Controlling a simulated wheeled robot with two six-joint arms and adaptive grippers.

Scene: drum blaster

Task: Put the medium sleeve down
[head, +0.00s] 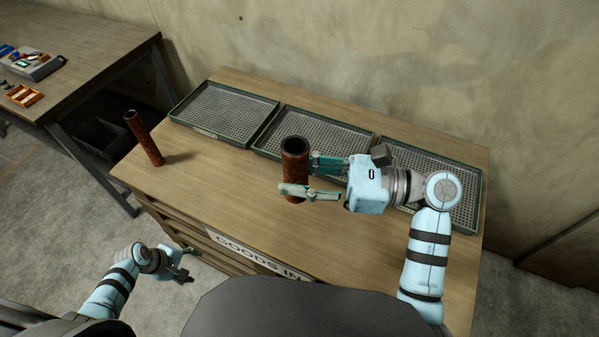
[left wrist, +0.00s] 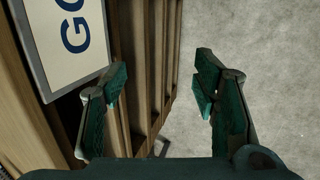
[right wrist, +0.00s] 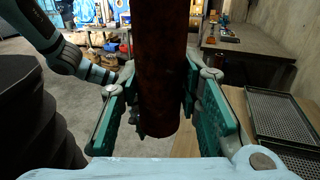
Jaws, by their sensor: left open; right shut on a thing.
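My right gripper (head: 312,178) is shut on a thick rusty-brown sleeve (head: 296,158), held upright in front of the middle tray. The held sleeve also fills the middle of the right wrist view (right wrist: 166,70), between the two teal fingers, with its lower end visible. A thinner rusty-brown sleeve (head: 144,139) stands on the bench at the left, apart from both grippers. I cannot tell from the pictures which sleeve is the medium one. My left gripper (head: 186,266) is open and empty, low in front of the bench; its spread fingers show in the left wrist view (left wrist: 165,85).
Three mesh trays line the back of the bench: left tray (head: 222,113), middle tray (head: 262,146), right tray (head: 474,190). The wooden bench top (head: 215,205) is clear at front left. A GOODS IN sign (head: 258,256) is on the front. Another table (head: 85,50) stands at far left.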

